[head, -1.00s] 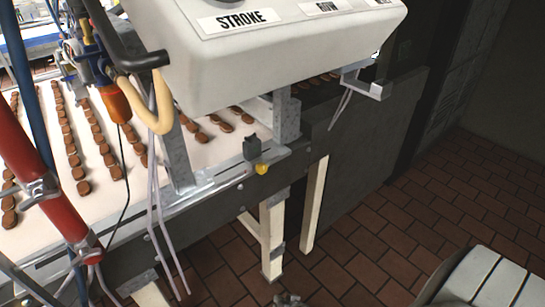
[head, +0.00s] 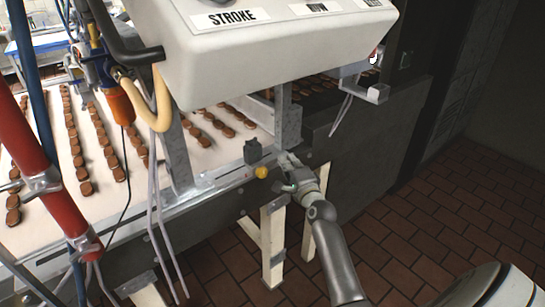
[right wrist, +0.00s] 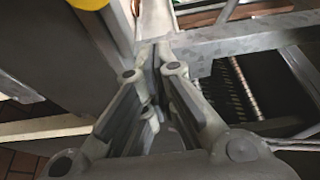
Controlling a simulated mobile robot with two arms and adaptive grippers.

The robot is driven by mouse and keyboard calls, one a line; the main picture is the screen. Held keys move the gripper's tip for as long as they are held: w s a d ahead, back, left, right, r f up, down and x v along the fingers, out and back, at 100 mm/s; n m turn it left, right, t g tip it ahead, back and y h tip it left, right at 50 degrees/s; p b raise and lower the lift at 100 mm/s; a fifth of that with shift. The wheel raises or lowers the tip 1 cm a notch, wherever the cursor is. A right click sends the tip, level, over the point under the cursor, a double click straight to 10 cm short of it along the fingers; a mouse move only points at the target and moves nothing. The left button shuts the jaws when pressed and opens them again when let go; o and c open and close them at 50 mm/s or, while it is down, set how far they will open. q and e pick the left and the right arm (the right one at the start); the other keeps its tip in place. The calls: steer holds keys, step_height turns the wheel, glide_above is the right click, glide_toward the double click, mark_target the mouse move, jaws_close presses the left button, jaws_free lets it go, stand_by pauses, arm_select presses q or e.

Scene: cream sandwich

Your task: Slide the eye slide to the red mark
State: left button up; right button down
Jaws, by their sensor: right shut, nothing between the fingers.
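The eye slide seems to be the small dark block (head: 252,151) on the metal rail (head: 215,185) along the conveyor's near edge. A yellow knob (head: 261,172) sits just below it, and a yellow round part (right wrist: 88,4) shows at the top left of the right wrist view. My right gripper (head: 284,158) is shut and empty just right of the block, by the rail and a metal post. In the right wrist view its fingers (right wrist: 152,52) meet close to the metal frame; I cannot tell whether they touch it. I cannot make out the red mark. My left gripper is out of view.
A white control box (head: 270,60) labelled STROKE overhangs the rail. Rows of brown biscuits (head: 75,150) lie on the pale conveyor. A grey post (head: 288,115) stands behind my gripper. A red pole (head: 45,180) and hoses crowd the left. Tiled floor (head: 400,230) is open at right.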

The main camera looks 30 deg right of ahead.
mark_target(272, 157)
steer(key=w, duration=0.1)
steer(key=w+a+p, duration=0.1)
steer(key=w, duration=0.2)
steer(key=shift+w+a+p, duration=0.3)
steer(key=shift+w+p, duration=0.1)
steer(key=shift+s+a+r, duration=0.1)
steer(key=shift+s+a, duration=0.05)
steer(key=shift+a, duration=0.4)
